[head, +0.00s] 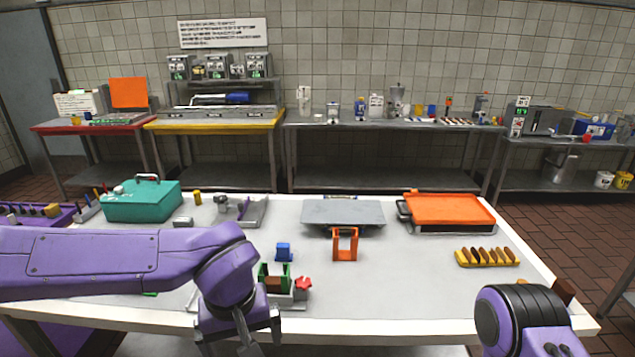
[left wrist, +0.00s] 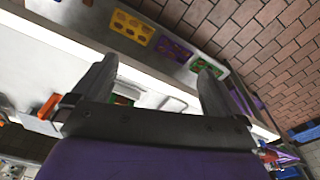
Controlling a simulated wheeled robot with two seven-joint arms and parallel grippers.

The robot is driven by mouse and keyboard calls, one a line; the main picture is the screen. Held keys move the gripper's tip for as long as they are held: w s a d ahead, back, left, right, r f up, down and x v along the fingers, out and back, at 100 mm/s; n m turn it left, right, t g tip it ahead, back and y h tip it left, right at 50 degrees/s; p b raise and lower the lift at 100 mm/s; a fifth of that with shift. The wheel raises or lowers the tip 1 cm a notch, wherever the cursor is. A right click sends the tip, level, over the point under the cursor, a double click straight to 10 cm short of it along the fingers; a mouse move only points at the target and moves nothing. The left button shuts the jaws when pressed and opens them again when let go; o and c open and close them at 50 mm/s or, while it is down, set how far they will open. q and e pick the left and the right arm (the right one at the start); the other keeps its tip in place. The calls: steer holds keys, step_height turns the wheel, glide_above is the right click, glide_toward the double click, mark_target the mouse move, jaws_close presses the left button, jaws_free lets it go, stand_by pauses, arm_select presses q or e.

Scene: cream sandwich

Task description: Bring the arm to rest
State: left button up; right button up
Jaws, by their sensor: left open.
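My left arm (head: 110,262) reaches in from the left over the white table (head: 400,285). My left gripper (head: 240,338) points down at the table's front edge. In the left wrist view its two fingers are spread wide with nothing between them (left wrist: 158,68). My right arm (head: 525,322) shows at the lower right; its gripper is out of the picture. A small holder with green and brown parts (head: 274,281) stands just beyond the left gripper, partly hidden by the arm.
On the table stand a teal box (head: 143,204), a blue block (head: 284,252), an orange frame (head: 345,245), a grey plate (head: 343,213), an orange tray (head: 450,209) and a yellow rack (head: 487,258). A red knob (head: 303,283) is near the left gripper.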

arm_select(q)
steer(key=w+a+f+n+t+y, duration=0.3)
steer(key=w+a+f+n+t, duration=0.15)
steer(key=f+n, duration=0.35)
steer(key=s+a+f+t+b, duration=0.1)
steer(key=s+a+f, duration=0.1)
steer(key=f, duration=0.5)
steer(key=s+a+f+b, duration=0.1)
steer(key=a+f+b, duration=0.15)
steer(key=f, duration=0.45)
steer(key=s+a+f+m+g+b, duration=0.1)
steer(key=s+a+f, duration=0.3)
steer(key=s+f, duration=0.5)
steer(key=s+a+f+m+g+b, duration=0.1)
steer(key=s+a+f, duration=0.4)
steer(key=s, duration=0.8)
step_height(320, 180, down, 4)
steer(key=m+g, duration=0.1)
steer(key=m, duration=0.1)
steer(key=shift+r+m+b, duration=0.15)
steer(key=shift+m+b, duration=0.2)
steer(key=shift+m, duration=0.05)
steer(key=shift+w+a, duration=0.1)
